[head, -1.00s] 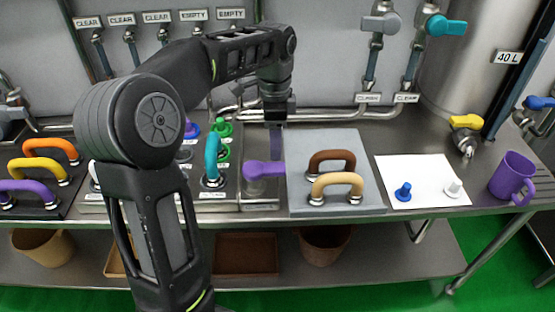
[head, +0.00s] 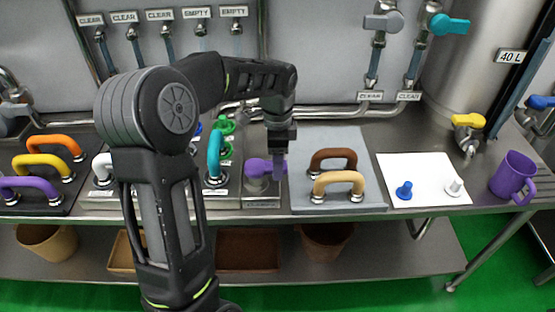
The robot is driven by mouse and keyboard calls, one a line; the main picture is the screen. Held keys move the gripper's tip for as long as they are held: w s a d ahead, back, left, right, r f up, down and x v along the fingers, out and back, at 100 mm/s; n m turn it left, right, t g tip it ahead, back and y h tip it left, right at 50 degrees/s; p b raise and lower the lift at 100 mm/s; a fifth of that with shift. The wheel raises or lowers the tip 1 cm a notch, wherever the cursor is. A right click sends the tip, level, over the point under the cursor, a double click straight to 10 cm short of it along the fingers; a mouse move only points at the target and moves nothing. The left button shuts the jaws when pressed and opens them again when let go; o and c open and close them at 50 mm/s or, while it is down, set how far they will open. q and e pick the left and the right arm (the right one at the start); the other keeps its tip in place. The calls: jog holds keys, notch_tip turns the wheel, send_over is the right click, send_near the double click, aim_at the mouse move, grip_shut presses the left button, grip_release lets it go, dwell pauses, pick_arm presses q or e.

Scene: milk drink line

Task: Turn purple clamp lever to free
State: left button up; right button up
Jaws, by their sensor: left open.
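The purple clamp lever (head: 256,167) sits on a small metal block (head: 262,200) in the middle of the counter, its handle pointing left. My left gripper (head: 279,168) points down at the right part of the lever, its fingers overlapping it in the head view. The gripper is open. From this angle I cannot tell whether the fingers touch the lever. My right gripper is not in view.
Left of the lever stands a teal handle (head: 214,155) with green knobs behind it. To the right, a grey plate (head: 300,150) carries brown (head: 332,155) and tan (head: 339,178) handles. A white sheet (head: 430,170) and a purple mug (head: 512,174) are farther right.

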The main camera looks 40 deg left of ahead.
pick_arm(q)
grip_shut()
dwell(0.4)
dwell(0.9)
